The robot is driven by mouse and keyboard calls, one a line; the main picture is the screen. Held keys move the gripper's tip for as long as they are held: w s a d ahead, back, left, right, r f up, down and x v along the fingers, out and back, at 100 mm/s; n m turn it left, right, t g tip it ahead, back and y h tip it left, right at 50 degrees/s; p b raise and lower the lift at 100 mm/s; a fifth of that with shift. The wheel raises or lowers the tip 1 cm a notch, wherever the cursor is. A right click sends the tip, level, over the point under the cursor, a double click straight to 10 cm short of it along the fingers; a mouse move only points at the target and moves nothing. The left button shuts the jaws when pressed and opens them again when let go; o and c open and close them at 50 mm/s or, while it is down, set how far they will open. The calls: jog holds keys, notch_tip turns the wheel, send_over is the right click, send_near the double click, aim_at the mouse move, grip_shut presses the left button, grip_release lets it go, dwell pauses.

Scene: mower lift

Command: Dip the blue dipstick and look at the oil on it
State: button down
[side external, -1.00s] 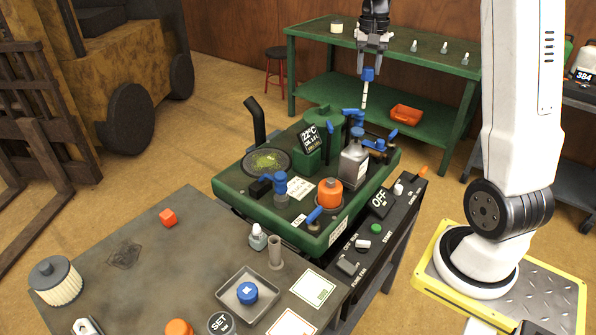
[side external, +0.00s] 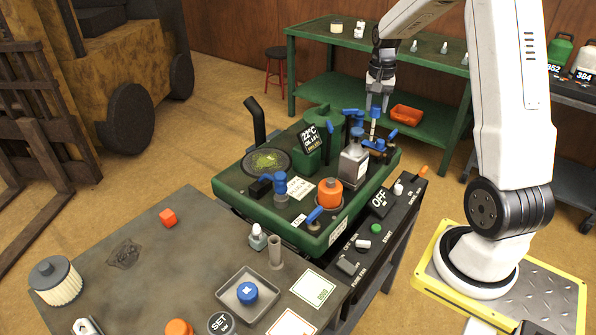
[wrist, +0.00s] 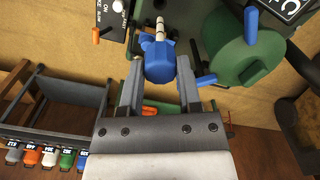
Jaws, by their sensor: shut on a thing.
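My gripper (side external: 378,106) is shut on the blue head of the dipstick (side external: 374,123) and holds it above the far side of the green mower engine tray (side external: 222,190). The pale stick points down towards blue fittings (side external: 377,145) there. I cannot tell whether its tip is inside an opening. In the wrist view, the blue dipstick head (wrist: 157,62) sits between the two fingertips, with the pale banded stick reaching away from it. No oil can be made out on the stick.
A grey bottle (side external: 354,167), an orange cap (side external: 330,191) and a green tank with a 22°C display (side external: 309,135) stand close by on the tray. A green bench (side external: 330,78) with an orange bin (side external: 406,114) is behind. A grey table (side external: 130,225) is in front.

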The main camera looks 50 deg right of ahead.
jog(key=shift+f, duration=0.2)
send_over(371, 140)
jog(key=shift+w+d+f, duration=0.1)
jog(key=shift+d+f, duration=0.05)
jog(key=shift+f, duration=2.35)
jog(key=shift+f, duration=0.3)
jog(key=shift+f, duration=1.25)
jog(key=shift+f, duration=0.3)
jog(key=shift+f, duration=1.2)
jog(key=shift+f, duration=0.3)
jog(key=shift+f, duration=1)
